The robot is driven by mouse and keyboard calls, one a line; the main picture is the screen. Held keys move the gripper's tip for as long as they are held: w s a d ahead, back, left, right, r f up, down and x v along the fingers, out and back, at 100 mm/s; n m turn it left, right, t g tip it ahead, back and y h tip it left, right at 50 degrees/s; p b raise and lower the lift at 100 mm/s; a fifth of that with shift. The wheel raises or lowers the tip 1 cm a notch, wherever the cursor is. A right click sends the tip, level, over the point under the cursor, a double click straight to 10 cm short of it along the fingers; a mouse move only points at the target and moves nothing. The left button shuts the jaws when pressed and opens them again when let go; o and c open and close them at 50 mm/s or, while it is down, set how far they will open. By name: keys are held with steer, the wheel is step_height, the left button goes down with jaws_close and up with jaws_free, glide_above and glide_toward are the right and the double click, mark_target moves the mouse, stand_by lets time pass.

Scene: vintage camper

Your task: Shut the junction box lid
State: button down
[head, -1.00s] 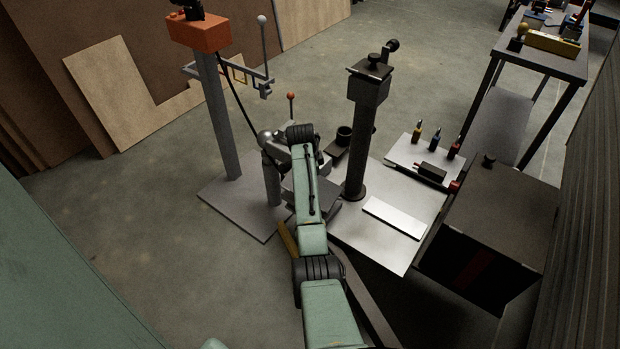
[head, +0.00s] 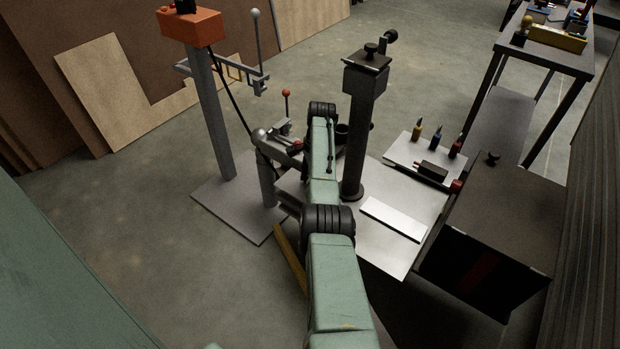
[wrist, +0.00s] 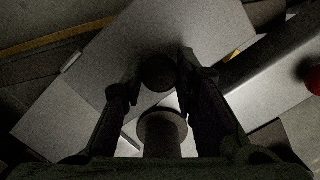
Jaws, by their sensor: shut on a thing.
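In the wrist view my gripper (wrist: 158,80) has its two dark fingers on either side of a round dark knob (wrist: 158,72), shut on it. A broad flat grey panel (wrist: 180,30) lies behind the knob, and I cannot tell for sure whether it is the junction box lid. A dark round post with a wider collar (wrist: 162,122) shows between the fingers, nearer the palm. In the head view my green arm reaches in between the clamp stand and the dark post, and hides my gripper and most of what it holds. I cannot make out the junction box clearly there.
A clamp stand with a red-knobbed lever (head: 286,93) is left of my arm. A dark post (head: 358,135) stands close on the right. Beyond it are a tray with several small bottles (head: 400,153) and a large black box (head: 500,215). Open floor lies left.

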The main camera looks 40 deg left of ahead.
steer(key=shift+f, duration=0.15)
steer(key=c, duration=1.2)
jaws_free()
steer(key=shift+c, duration=0.2)
step_height(320, 180, up, 12)
steer(key=w+d, duration=0.1)
steer(key=shift+w, duration=0.15)
steer(key=shift+w, duration=0.1)
